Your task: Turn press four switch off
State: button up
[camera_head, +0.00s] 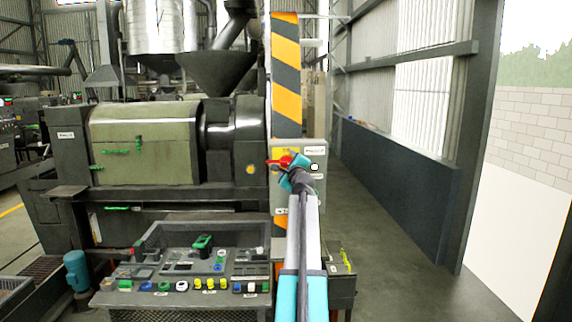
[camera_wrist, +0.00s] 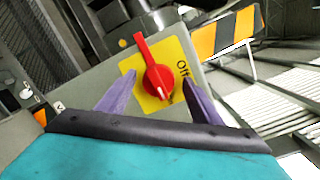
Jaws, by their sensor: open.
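The press switch is a red rotary handle (camera_wrist: 154,70) on a yellow plate (camera_wrist: 181,58) marked "Off" at its right in the wrist view. The handle's long end points up and slightly left, and its white mark points down and slightly right. My gripper (camera_wrist: 158,97) is open, with one purple finger on each side of the switch's lower part. I cannot tell whether the fingers touch it. In the head view, the red switch (camera_head: 280,162) shows at the left of my gripper (camera_head: 291,170), on a grey box (camera_head: 315,157) on the striped post.
A control panel (camera_head: 190,268) with coloured buttons stands below left. The green-covered press (camera_head: 145,142) is left of the striped post (camera_head: 287,75). A white button (camera_head: 314,167) sits right of the switch. An open aisle (camera_head: 385,240) lies at the right, along a dark low wall (camera_head: 400,180).

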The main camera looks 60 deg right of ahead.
jog(key=c, duration=1)
jog(key=shift+a, duration=0.5)
jog(key=shift+c, duration=0.4)
jog(key=shift+d, duration=0.4)
jog(key=shift+r, duration=0.1)
